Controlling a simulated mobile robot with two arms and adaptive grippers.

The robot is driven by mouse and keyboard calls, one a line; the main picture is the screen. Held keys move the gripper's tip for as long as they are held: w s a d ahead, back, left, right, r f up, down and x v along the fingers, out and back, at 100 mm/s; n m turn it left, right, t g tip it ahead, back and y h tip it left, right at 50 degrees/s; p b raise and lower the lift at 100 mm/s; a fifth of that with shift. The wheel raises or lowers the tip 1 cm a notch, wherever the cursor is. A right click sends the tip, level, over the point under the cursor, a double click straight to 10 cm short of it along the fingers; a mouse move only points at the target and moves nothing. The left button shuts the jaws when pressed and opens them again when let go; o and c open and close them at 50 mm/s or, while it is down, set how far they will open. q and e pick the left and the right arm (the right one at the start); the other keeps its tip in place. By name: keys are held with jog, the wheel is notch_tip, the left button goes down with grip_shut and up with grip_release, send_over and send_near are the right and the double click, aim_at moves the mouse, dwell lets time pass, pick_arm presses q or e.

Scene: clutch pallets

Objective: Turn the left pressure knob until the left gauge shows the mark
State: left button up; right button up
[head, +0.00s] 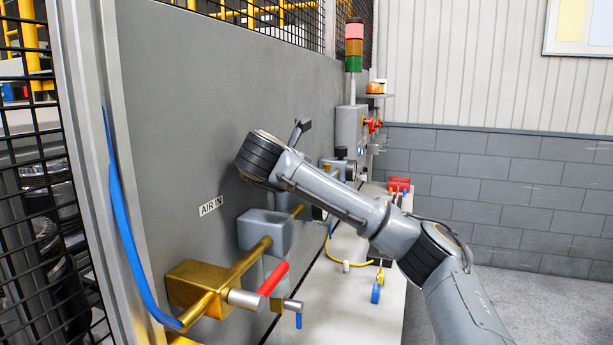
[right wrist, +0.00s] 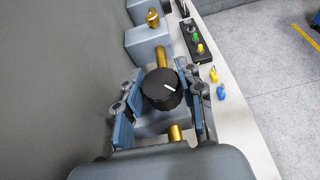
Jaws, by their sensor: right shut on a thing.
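In the right wrist view, a black ribbed knob (right wrist: 157,94) with a white pointer line on top sits on a blue-grey regulator body on a brass pipe. My right gripper (right wrist: 163,84) is around this knob, its blue fingers shut on the knob's two sides. In the head view my right arm reaches in from the right and hides the gripper and this knob. A round gauge (head: 319,214) shows edge-on just below the arm, and another gauge (head: 351,172) is farther along. No dial or mark can be read. My left gripper is out of view.
Below the AIR IN label (head: 210,206), a brass block (head: 195,282), a red-handled valve (head: 274,279) and a grey filter body (head: 266,228) stand out from the panel. A second regulator (right wrist: 148,42) lies farther along. Yellow and blue fittings (right wrist: 221,91) lie on the bench.

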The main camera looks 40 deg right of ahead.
jog(key=o, duration=1.2)
jog(key=shift+v, duration=3.7)
